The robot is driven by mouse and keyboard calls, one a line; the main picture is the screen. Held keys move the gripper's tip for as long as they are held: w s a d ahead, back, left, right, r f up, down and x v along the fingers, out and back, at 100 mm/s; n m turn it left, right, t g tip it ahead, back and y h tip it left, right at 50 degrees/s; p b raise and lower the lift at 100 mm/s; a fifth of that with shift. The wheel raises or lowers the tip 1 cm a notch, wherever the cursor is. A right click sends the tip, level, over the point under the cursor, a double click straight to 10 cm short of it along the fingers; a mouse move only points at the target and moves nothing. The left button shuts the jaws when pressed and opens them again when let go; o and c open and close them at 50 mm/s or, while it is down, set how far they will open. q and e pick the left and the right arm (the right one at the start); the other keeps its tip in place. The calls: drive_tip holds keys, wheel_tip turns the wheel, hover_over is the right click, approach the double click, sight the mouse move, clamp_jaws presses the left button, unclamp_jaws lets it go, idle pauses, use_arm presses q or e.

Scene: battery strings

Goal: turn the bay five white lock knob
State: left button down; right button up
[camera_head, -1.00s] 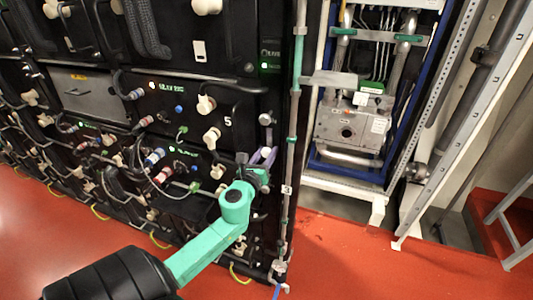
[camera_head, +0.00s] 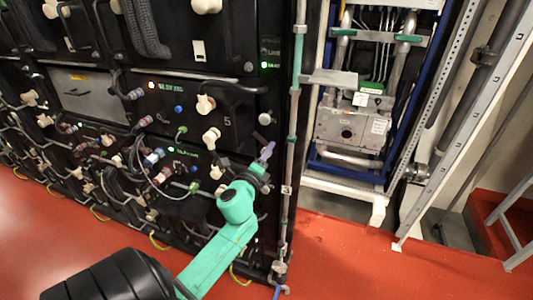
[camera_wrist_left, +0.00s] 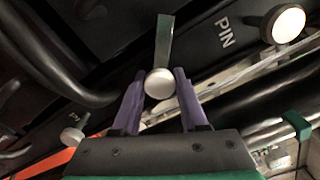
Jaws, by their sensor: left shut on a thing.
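In the left wrist view, a pale round-ended knob (camera_wrist_left: 159,84) with a flat grey bar behind it sits between the two purple fingers of my left gripper (camera_wrist_left: 158,75). The gripper is closed on it. In the head view, my left gripper (camera_head: 266,152) is at the right edge of the black rack, below and right of the printed 5 (camera_head: 227,121). The gripped knob is hidden there by the fingers. A round grey-white knob (camera_head: 265,118) stands just above the gripper, clear of it. My right gripper is in neither view.
White handles (camera_head: 205,103) and (camera_head: 211,138), connectors and looped cables crowd the rack left of the gripper. A second white knob (camera_wrist_left: 287,22) sits beside the word PIN. A black bar handle (camera_wrist_left: 60,70) runs close by. A vertical pipe (camera_head: 290,150) borders the rack.

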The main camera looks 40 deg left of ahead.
use_arm(q)
drive_tip(key=n, duration=0.3)
drive_tip(key=shift+n, duration=0.4)
drive_tip(key=shift+n+p, duration=0.4)
drive_tip(key=shift+n, duration=1.5)
drive_tip(key=shift+c, duration=2.2)
unclamp_jaws()
